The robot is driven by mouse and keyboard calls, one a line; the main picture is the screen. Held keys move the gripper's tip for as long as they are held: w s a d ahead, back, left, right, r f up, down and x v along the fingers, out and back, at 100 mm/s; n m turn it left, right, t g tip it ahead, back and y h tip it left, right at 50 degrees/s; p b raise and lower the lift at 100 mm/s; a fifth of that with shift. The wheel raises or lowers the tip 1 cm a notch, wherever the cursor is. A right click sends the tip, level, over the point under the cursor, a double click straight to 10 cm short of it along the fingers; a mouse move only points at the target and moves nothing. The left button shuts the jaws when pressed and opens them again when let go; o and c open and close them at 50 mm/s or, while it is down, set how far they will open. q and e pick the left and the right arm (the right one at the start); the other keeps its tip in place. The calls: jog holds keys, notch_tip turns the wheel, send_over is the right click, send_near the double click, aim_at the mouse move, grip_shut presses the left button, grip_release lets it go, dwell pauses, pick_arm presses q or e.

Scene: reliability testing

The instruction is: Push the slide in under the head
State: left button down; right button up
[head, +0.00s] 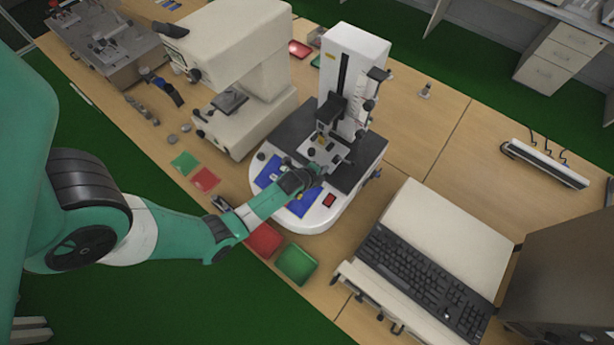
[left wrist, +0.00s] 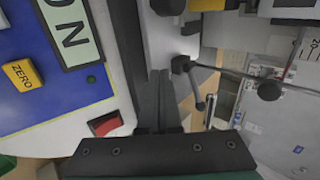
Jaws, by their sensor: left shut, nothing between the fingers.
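The tester is a white machine with a tall column (head: 355,65) and a dark head (head: 331,112) on its front. A grey metal slide (head: 330,152) sits low in front of the column, below the head; how far in it is I cannot tell. My left gripper (head: 316,172) is at the slide's front edge, over the white base (head: 318,215), and partly hides the area. In the left wrist view its fingers (left wrist: 160,75) are shut together with nothing between them, against or close to a grey metal block (left wrist: 172,45); contact is unclear. My right gripper is out of view.
A blue panel with a yellow ZERO button (left wrist: 22,75) and a red switch (left wrist: 105,123) lies beside the fingers. A lever with a black knob (left wrist: 269,91) stands out to the right. A beige machine (head: 225,50), red tray (head: 264,240), green tray (head: 296,264) and keyboard (head: 420,275) surround the tester.

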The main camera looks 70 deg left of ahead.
pick_arm(q)
jog(key=p+v, duration=0.2)
jog(key=v, duration=0.8)
jog(key=shift+s+d, duration=0.2)
jog(key=shift+s, duration=0.15)
jog(key=shift+r, duration=0.1)
